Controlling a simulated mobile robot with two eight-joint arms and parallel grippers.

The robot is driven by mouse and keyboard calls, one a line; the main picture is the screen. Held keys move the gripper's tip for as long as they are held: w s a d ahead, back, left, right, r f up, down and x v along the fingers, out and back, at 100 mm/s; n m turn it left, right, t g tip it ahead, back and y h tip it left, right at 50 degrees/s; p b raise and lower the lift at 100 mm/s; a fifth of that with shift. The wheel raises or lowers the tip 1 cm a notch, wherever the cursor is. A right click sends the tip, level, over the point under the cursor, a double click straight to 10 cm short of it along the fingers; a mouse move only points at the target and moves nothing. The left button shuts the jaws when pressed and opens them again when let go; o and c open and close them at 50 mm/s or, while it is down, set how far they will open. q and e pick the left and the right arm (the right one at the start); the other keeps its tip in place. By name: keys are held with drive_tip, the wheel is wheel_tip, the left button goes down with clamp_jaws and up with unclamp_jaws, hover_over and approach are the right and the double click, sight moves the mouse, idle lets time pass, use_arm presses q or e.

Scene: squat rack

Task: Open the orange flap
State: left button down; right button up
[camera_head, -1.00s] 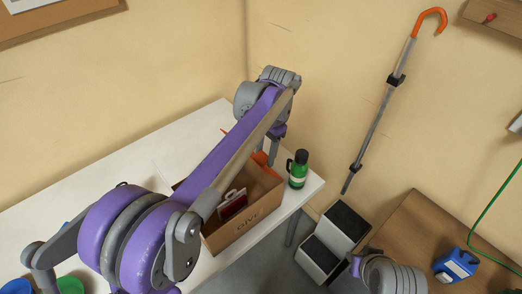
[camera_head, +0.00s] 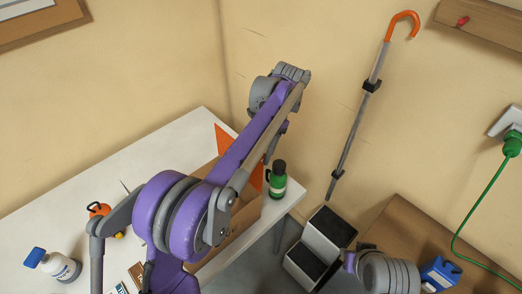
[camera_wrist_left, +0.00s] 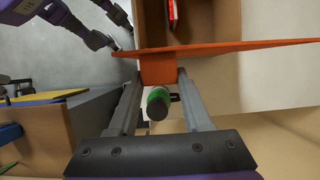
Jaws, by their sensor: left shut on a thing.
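The cardboard box (camera_head: 242,217) stands on the white table, largely hidden by my left arm in the head view. Its orange flap (camera_head: 222,139) shows upright on both sides of my forearm. In the left wrist view the flap (camera_wrist_left: 215,48) runs edge-on across the picture at the box opening. My left gripper (camera_wrist_left: 158,76) is shut on the flap's tab (camera_wrist_left: 158,68), between its two fingers. In the head view this grip is mostly hidden behind the arm. My right gripper (camera_wrist_left: 124,38) is at the upper left of the wrist view, its two fingers apart and empty.
A green bottle (camera_head: 277,181) stands right beside the box near the table (camera_head: 110,175) corner. A white bottle (camera_head: 54,265) and an orange item (camera_head: 98,210) are at the left. A black-topped step (camera_head: 328,228) and wooden table (camera_head: 410,232) are at the right.

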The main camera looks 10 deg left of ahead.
use_arm(q)
drive_tip(key=shift+s+d+f, duration=0.1)
drive_tip(key=shift+f, duration=0.25)
use_arm(e)
drive_tip(key=shift+f, duration=0.15)
use_arm(q)
drive_tip(key=shift+c, duration=1.6)
unclamp_jaws()
drive_tip(key=shift+r, duration=0.15)
drive_tip(key=shift+r, duration=0.1)
drive_tip(key=p+v, duration=0.2)
drive_tip(key=v, duration=0.8)
drive_tip(key=shift+w+r, duration=0.25)
drive_tip(key=shift+r, duration=0.05)
use_arm(e)
drive_tip(key=r, duration=0.1)
drive_tip(key=w+r, duration=0.1)
drive_tip(key=r, duration=0.1)
drive_tip(key=shift+w, duration=0.25)
